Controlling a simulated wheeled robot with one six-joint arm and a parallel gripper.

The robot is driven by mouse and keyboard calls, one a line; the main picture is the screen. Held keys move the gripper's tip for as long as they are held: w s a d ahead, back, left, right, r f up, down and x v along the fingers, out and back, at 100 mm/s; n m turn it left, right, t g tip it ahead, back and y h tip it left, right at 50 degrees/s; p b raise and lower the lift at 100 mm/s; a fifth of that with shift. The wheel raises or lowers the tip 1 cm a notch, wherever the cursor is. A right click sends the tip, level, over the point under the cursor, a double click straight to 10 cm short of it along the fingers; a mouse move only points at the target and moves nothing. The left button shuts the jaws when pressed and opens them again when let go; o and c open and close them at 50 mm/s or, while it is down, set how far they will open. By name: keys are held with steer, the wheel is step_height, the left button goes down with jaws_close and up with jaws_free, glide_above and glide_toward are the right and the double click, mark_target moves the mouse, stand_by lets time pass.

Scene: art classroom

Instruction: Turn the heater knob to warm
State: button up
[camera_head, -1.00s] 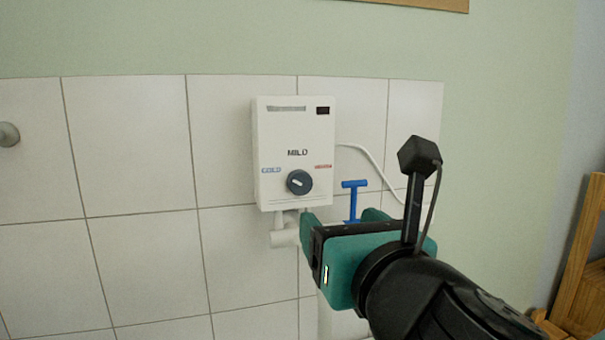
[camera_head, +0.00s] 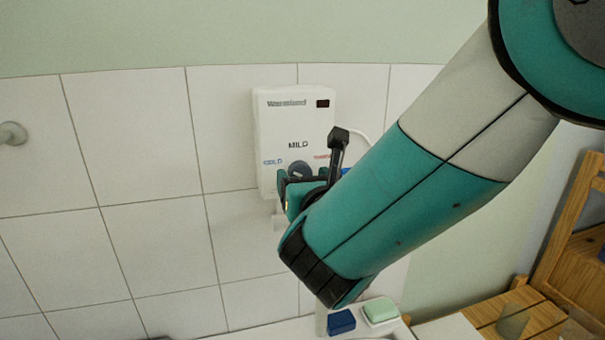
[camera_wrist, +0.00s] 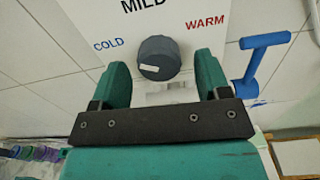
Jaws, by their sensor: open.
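The white heater (camera_head: 292,115) hangs on the tiled wall, with MILD above its dial, COLD at left and WARM at right. Its round dark grey knob (camera_wrist: 159,58) shows in the wrist view, with a pale mark at its lower left. In the head view the knob (camera_head: 299,168) is partly hidden behind my gripper (camera_head: 300,182). In the wrist view my gripper (camera_wrist: 162,72) is open, its two green fingers on either side of the knob, with gaps showing between them and the knob. I cannot tell how deep the fingers reach.
A blue T-shaped valve handle (camera_wrist: 262,62) stands close to the right finger. Below are a blue block (camera_head: 341,322) and a pale green soap-like block (camera_head: 381,311) on a white ledge. A wooden shelf (camera_head: 575,250) is at right.

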steer(key=c, duration=0.9)
steer(key=shift+a, duration=0.1)
steer(key=shift+c, duration=0.2)
